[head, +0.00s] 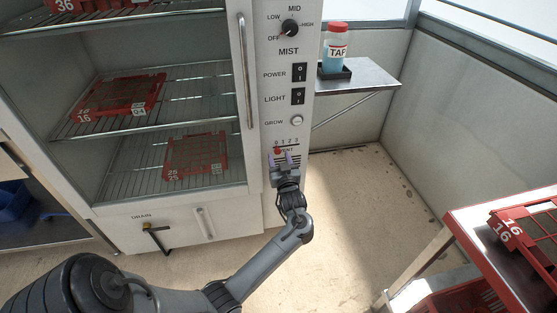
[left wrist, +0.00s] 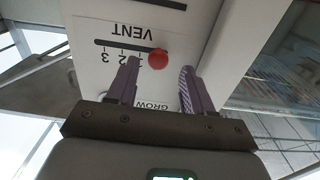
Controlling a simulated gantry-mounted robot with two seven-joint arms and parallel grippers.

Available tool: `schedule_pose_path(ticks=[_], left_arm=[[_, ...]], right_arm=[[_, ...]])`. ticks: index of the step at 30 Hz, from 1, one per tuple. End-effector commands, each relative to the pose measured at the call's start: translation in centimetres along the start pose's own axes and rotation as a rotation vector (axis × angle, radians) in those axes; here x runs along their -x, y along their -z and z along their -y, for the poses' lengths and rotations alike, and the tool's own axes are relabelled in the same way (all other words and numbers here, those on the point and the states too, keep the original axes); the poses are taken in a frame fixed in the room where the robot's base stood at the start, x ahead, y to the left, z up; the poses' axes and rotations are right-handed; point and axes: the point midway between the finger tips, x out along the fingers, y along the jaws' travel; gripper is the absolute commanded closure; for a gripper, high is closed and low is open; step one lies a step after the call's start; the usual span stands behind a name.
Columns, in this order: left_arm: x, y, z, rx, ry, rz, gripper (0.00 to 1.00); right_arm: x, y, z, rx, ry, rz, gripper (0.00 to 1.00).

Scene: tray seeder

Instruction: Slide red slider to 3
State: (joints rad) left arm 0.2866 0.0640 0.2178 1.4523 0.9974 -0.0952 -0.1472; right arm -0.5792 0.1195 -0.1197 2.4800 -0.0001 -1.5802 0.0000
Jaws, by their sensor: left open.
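The red slider (head: 277,151) is a small round knob on the vent scale of the white control panel, at the 0 end of the marks 0 to 3. In the left wrist view, upside down, the red slider (left wrist: 158,60) sits at the right end of the dark slot (left wrist: 118,45). My left gripper (head: 284,161) is at the panel, just below the scale. It is open, and in the left wrist view its purple fingers (left wrist: 160,68) lie either side of the knob, with gaps between. I cannot tell whether the tips touch the panel. My right gripper is not in view.
The cabinet (head: 140,216) holds red trays on wire shelves. A metal shelf (head: 372,77) with a bottle (head: 335,50) stands right.

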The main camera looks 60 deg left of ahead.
Motion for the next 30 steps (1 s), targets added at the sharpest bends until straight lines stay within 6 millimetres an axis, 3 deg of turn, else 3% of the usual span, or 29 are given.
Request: schedule_pose_path(ticks=[6,17,27,30], left_arm=[[-1.9,-0.1,-0.1,0.000,-0.002,-0.002,0.49],[-2.2,0.1,-0.1,0.000,-0.002,0.000,0.49],[-2.2,0.1,-0.1,0.000,-0.002,0.000,0.98],[-2.2,0.1,-0.1,0.000,-0.002,0.000,1.00]], right_arm=[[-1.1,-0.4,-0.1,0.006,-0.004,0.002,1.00],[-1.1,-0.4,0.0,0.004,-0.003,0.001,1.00],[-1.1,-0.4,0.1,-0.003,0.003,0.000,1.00],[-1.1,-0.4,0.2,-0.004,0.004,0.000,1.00]])
